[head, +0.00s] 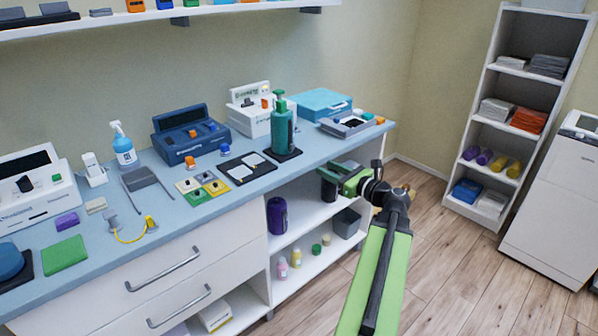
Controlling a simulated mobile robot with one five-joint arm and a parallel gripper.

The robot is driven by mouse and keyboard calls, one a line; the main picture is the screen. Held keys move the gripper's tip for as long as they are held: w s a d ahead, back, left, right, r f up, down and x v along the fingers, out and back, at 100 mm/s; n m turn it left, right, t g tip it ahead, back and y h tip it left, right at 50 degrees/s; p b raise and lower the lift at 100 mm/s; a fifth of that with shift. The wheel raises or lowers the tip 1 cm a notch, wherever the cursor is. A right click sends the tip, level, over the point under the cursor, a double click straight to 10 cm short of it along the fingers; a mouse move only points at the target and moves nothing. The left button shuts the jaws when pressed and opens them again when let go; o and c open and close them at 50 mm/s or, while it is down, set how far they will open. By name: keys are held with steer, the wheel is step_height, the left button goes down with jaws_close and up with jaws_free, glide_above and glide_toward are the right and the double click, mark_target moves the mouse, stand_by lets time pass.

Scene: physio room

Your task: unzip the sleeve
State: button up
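I cannot pick out a sleeve or a zip for certain in the head view. My gripper (342,180) is green and black, at the end of my green arm, by the right front edge of the counter. It is seen from behind and the side, so its finger opening does not show clearly. A dark shape (328,188) shows just left of it; I cannot tell if they touch.
The blue counter (215,212) holds a green pump bottle (282,127), a dark blue case (188,134), a white case (258,112), a spray bottle (123,147) and small coloured blocks. Open shelves lie below. A shelf tower (487,118) stands right. Wooden floor (455,262) is clear between.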

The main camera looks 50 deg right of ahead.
steer(key=s+d, duration=0.1)
glide_toward(293, 147)
steer(key=shift+m+h, duration=0.3)
steer(key=shift+m, duration=0.1)
steer(key=w, duration=0.8)
steer(key=shift+w+d+f, duration=0.1)
steer(key=shift+d+f, duration=0.05)
steer(key=shift+f, duration=0.05)
jaws_close()
stand_by(0.8)
